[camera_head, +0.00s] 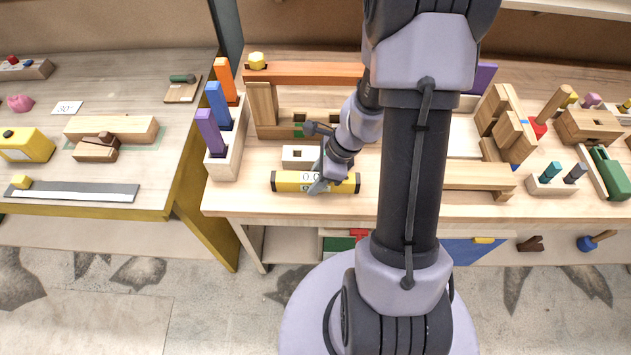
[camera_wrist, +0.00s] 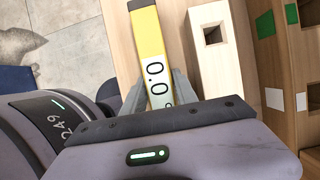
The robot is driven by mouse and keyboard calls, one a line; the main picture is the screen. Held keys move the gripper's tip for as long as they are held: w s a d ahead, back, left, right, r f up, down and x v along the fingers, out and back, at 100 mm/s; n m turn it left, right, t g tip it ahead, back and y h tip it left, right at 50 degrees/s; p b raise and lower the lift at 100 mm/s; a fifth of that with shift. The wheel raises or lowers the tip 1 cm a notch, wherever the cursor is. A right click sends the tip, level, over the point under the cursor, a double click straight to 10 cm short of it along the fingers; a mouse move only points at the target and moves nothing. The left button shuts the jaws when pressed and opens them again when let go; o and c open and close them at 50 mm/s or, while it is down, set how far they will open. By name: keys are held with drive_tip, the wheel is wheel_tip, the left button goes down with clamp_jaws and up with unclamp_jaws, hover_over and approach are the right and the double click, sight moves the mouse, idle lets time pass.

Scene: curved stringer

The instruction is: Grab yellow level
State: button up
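The yellow level (camera_head: 285,181) is a long yellow bar with dark end caps and a white display reading zeros. It lies along the front of the middle workbench, near the edge. My gripper (camera_head: 322,183) is at the middle of the level and covers part of its display. In the wrist view, the level (camera_wrist: 151,40) runs between the two grey fingers of my gripper (camera_wrist: 160,88). The fingers look flush against its two long sides, so the gripper appears shut on it. The level looks to be at bench height; any small gap under it cannot be seen.
A white block with a square hole (camera_head: 299,156) lies just behind the level. A pale holder (camera_head: 228,150) with purple, blue and orange pieces stands to the left. A wooden rack (camera_head: 265,110) is behind. Wooden pieces (camera_head: 478,177) lie to the right. The bench's front strip is clear.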

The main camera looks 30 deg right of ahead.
clamp_jaws()
